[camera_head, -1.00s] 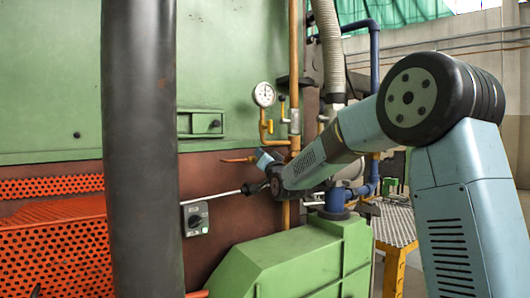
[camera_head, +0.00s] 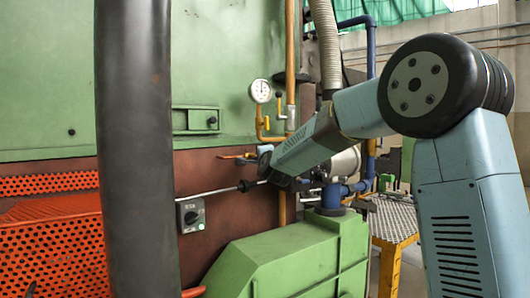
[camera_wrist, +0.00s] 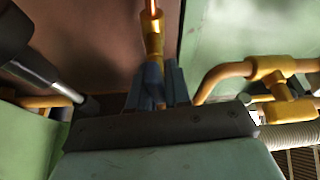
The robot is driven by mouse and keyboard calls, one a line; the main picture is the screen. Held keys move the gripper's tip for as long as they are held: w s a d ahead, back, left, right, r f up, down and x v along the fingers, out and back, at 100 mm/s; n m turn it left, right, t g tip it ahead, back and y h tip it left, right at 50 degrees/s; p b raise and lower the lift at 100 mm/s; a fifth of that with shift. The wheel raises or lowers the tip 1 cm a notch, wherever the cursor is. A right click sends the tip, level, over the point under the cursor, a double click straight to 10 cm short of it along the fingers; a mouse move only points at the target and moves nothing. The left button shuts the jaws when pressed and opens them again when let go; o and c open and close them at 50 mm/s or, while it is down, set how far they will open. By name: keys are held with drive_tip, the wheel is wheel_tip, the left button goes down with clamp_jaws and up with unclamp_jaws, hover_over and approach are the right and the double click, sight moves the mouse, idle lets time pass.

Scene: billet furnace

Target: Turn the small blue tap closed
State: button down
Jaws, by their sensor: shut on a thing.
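In the wrist view, my gripper (camera_wrist: 156,76) has its blue fingers closed around the small tap at the lower end of a brass fitting (camera_wrist: 153,38). The blue of the tap's handle is hard to tell from the blue fingers, and most of the handle is hidden between them. In the head view, my gripper (camera_head: 260,151) reaches in front of the brown wall, at a thin copper pipe (camera_head: 232,156) coming from the left. The tap is too small and covered to make out there.
A pressure gauge (camera_head: 260,91) on yellow pipework is just above my gripper. A grey rod (camera_head: 218,191) and a switch box (camera_head: 190,214) are below left. A green housing (camera_head: 290,260) stands below, blue pipes (camera_head: 371,90) to the right, a thick dark column (camera_head: 137,150) at left.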

drive_tip(key=shift+m, duration=0.8)
drive_tip(key=shift+r+g, duration=0.1)
drive_tip(key=shift+g, duration=0.2)
drive_tip(key=c, duration=1.2)
unclamp_jaws()
drive_tip(key=shift+o, duration=0.2)
drive_tip(key=shift+s, duration=0.1)
drive_tip(key=v, duration=1.4)
